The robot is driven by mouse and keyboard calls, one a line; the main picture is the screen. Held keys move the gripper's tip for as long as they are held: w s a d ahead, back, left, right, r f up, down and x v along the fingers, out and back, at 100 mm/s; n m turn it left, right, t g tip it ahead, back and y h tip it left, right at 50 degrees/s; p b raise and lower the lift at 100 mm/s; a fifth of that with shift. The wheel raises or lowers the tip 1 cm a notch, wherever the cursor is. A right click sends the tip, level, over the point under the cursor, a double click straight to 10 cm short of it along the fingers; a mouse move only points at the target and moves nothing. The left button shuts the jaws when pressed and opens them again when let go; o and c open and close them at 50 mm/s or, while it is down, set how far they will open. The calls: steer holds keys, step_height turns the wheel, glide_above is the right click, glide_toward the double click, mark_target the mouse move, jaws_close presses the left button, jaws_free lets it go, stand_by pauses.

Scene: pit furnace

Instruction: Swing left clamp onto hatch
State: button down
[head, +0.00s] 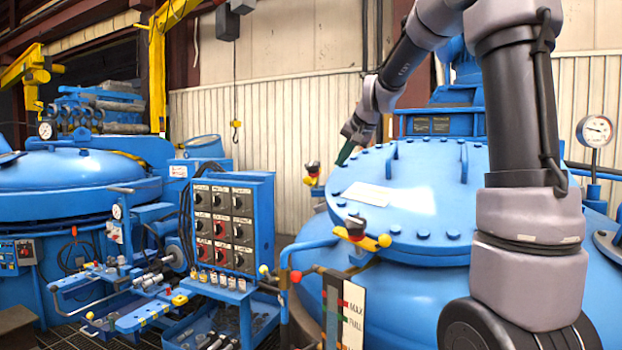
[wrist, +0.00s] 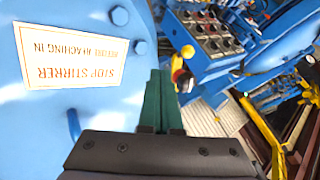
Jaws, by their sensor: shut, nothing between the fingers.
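The round blue hatch (head: 425,190) lies closed on the blue vessel at right, with bolts around its rim. At its left edge stands a clamp (head: 312,172) with a dark and red knob and a yellow end; the end points outward, off the hatch. A second clamp (head: 357,230) sits at the front rim. My gripper (head: 345,152) is above the hatch's far left edge, its green fingers shut and empty. In the wrist view, the gripper (wrist: 160,98) points toward a clamp (wrist: 183,73), which looks like the left one; contact cannot be judged.
A white warning label (wrist: 75,65) lies on the hatch, and raised handles (head: 464,160) stand up from it. A blue control panel (head: 222,225) stands left of the vessel. A pressure gauge (head: 594,130) is at right. Open air lies left of the hatch edge.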

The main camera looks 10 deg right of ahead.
steer(key=x, duration=0.9)
steer(key=shift+w+f, duration=0.15)
steer(key=shift+f, duration=0.25)
steer(key=w+a, duration=0.2)
steer(key=a, duration=0.1)
steer(key=shift+w+a+r, duration=0.1)
steer(key=shift+a+r, duration=0.05)
steer(key=shift+r, duration=0.2)
steer(key=shift+a, duration=0.1)
